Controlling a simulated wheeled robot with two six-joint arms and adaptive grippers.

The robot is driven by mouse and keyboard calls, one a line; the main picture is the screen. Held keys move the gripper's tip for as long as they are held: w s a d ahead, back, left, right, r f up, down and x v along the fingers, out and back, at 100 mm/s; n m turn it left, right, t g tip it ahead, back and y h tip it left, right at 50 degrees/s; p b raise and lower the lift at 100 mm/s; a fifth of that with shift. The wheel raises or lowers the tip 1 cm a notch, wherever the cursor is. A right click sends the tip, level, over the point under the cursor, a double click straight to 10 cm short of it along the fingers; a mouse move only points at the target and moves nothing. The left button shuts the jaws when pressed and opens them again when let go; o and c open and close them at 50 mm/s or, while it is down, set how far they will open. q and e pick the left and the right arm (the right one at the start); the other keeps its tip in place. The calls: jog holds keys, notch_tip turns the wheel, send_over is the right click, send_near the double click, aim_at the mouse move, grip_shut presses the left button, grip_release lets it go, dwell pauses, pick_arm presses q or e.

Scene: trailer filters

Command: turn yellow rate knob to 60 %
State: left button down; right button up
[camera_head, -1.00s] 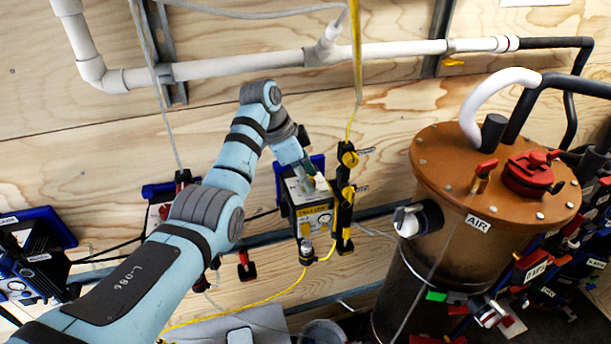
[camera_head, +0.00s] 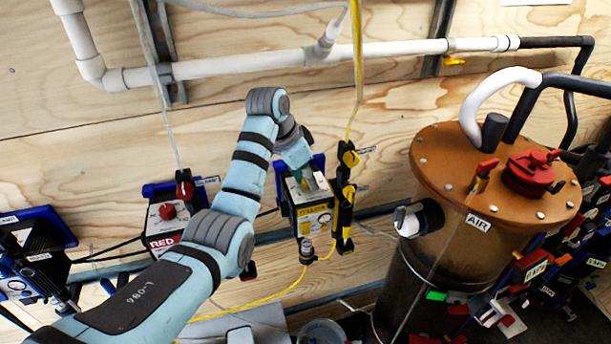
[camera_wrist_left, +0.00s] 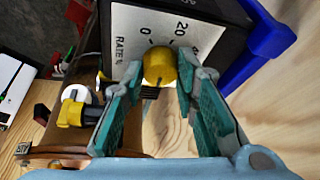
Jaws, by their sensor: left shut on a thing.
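The yellow rate knob (camera_wrist_left: 160,68) shows in the left wrist view, on a panel (camera_wrist_left: 190,22) printed "RATE %" with 0 and 20 marks. My left gripper (camera_wrist_left: 158,76) has its two teal fingers on either side of the knob and is shut on it. In the head view the left gripper (camera_head: 311,185) reaches down to the top of the yellow-labelled pump box (camera_head: 313,217), and the knob is hidden there. I cannot read the knob's setting. My right gripper is not in view.
A red-labelled pump box (camera_head: 163,224) with a red knob stands left, behind my arm. Black and yellow clamps (camera_head: 345,195) are close right of the yellow box. A brown-lidded tank (camera_head: 495,175) stands further right. A white pipe (camera_head: 235,66) runs above.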

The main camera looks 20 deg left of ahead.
pick_arm(q)
jog(key=n, duration=0.2)
jog(key=n+y, duration=0.1)
jog(key=n, duration=0.1)
jog(key=n+t+y, duration=0.1)
jog(key=n, duration=0.1)
jog(key=shift+d, duration=0.25)
jog(key=n+y, duration=0.1)
jog(key=n, duration=0.2)
jog(key=n+y, duration=0.1)
jog(key=n, duration=0.2)
jog(key=shift+d+n+y, duration=0.15)
jog(key=shift+n+y, duration=0.15)
jog(key=shift+y, duration=0.1)
jog(key=c, duration=1.3)
grip_release()
jog(key=shift+r, duration=0.1)
notch_tip(320, 180, up, 10)
jog(key=shift+f, duration=0.1)
